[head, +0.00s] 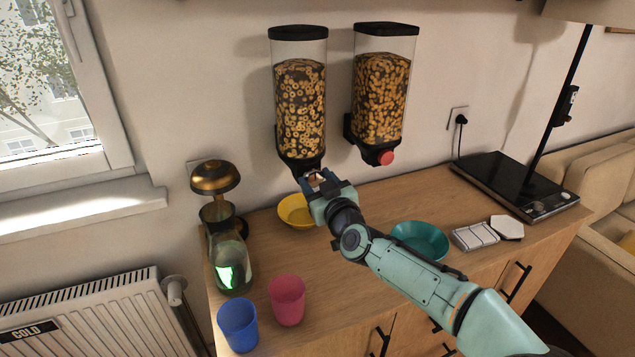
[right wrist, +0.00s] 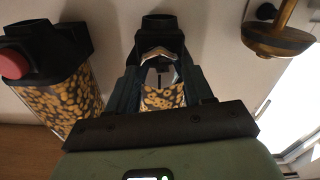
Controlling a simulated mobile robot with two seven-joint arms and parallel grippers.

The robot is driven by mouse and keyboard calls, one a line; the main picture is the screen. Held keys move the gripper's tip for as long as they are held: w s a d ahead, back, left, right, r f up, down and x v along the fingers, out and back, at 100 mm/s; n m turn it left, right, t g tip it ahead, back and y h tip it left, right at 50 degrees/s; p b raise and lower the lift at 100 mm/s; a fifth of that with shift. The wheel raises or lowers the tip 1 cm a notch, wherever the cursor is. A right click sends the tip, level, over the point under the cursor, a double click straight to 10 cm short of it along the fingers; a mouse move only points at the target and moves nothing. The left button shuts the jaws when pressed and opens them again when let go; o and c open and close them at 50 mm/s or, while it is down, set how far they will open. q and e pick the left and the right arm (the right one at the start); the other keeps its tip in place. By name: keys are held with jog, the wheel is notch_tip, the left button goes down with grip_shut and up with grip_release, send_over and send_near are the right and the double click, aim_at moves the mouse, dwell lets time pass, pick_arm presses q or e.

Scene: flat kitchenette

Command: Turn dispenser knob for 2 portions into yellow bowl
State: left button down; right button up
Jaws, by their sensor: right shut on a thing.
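Two wall dispensers full of ring cereal hang side by side, the left dispenser (head: 300,110) and the right dispenser (head: 381,95). The right one has a red knob (head: 386,158), which also shows in the right wrist view (right wrist: 14,62). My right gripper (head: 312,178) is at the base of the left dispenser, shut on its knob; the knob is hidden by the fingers. In the right wrist view the fingers (right wrist: 158,62) reach to the left dispenser's front. The yellow bowl (head: 289,212) stands on the counter below that dispenser, partly hidden by my gripper. I see no cereal in its visible part.
A teal bowl (head: 420,240) stands behind my right forearm. A glass and brass lamp-like device (head: 216,178), a blue cup (head: 238,325) and a pink cup (head: 287,300) stand at left.

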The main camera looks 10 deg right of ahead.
pick_arm(q)
jog(key=shift+w+a+f, duration=0.1)
jog(key=shift+w+f, duration=0.05)
pick_arm(e)
jog(key=shift+m, duration=0.3)
jog(key=m+b, duration=0.1)
jog(key=m, duration=0.1)
jog(key=shift+m, duration=0.4)
jog(key=m+b, duration=0.1)
jog(key=m, duration=0.3)
jog(key=shift+d+m, duration=0.1)
jog(key=shift+m, duration=0.2)
jog(key=m+b, duration=0.1)
jog(key=m, duration=0.2)
jog(key=shift+f+m, duration=0.1)
jog(key=shift+m, duration=0.2)
jog(key=m+b, duration=0.1)
jog(key=m, duration=0.2)
jog(key=shift+m, duration=0.4)
pick_arm(q)
jog(key=w+a+f+t+y, duration=0.1)
jog(key=w+a+f, duration=0.2)
jog(key=w+f, duration=0.2)
jog(key=shift+w+a+f+n+t+b, duration=0.2)
jog(key=shift+w+n+t+b, duration=0.1)
jog(key=shift+t+b, duration=0.1)
pick_arm(e)
jog(key=shift+m, duration=0.8)
pick_arm(q)
jog(key=shift+s+f, duration=0.1)
